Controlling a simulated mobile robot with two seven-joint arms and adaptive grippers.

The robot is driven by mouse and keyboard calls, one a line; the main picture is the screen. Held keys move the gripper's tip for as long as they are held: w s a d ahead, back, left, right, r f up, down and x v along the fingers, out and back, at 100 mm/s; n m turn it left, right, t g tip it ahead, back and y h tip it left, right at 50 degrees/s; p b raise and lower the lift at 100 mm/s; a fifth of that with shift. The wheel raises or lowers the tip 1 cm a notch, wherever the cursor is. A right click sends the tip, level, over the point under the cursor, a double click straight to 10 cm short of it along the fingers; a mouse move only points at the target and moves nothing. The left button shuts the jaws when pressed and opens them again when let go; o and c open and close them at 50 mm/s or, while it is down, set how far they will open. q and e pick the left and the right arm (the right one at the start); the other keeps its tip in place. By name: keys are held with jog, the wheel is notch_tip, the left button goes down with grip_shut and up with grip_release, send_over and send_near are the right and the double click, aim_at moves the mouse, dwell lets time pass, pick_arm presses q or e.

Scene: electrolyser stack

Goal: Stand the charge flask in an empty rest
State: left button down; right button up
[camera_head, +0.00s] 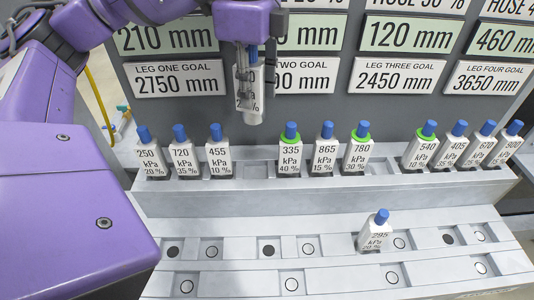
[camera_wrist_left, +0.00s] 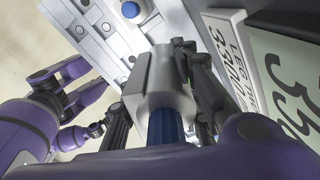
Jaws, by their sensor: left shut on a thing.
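My left gripper (camera_head: 247,78) is shut on a white flask with a blue cap (camera_head: 253,108). It holds the flask upright in the air, above and behind the gap between the 455 kPa and 335 kPa flasks. The fingers hide most of its label. In the left wrist view the held flask (camera_wrist_left: 152,88) is between the dark fingers. Empty rests show in the back ledge (camera_head: 262,169), right of the 455 kPa flask (camera_head: 217,155), and between the 780 kPa flask (camera_head: 356,153) and the 540 kPa flask (camera_head: 421,150). My right gripper cannot be made out.
Several blue-capped flasks stand along the back ledge; the 335 kPa one (camera_head: 290,156) has a green ring. A 295 kPa flask (camera_head: 374,235) leans on the lower front step (camera_head: 330,279), among round sockets. The grey sign panel (camera_head: 180,109) rises close behind the gripper.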

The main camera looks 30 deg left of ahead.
aim_at(251, 117)
pick_arm(q)
jog(key=shift+f, duration=0.3)
jog(key=f, duration=0.6)
jog(key=shift+s, duration=0.25)
notch_tip(251, 117, down, 11)
jog(key=shift+w+b, duration=0.15)
jog(key=shift+b, duration=0.4)
pick_arm(e)
jog(key=shift+s+d+f, duration=0.25)
jog(key=shift+s+f, duration=0.4)
jog(key=shift+f, duration=0.05)
pick_arm(q)
jog(key=shift+f, duration=0.1)
pick_arm(e)
jog(key=shift+s+d, duration=0.1)
jog(key=shift+s, duration=0.05)
pick_arm(q)
jog(key=c, duration=1.3)
grip_release()
pick_arm(e)
jog(key=shift+s+d, duration=0.1)
jog(key=shift+s, duration=0.1)
jog(key=shift+w+f, duration=0.1)
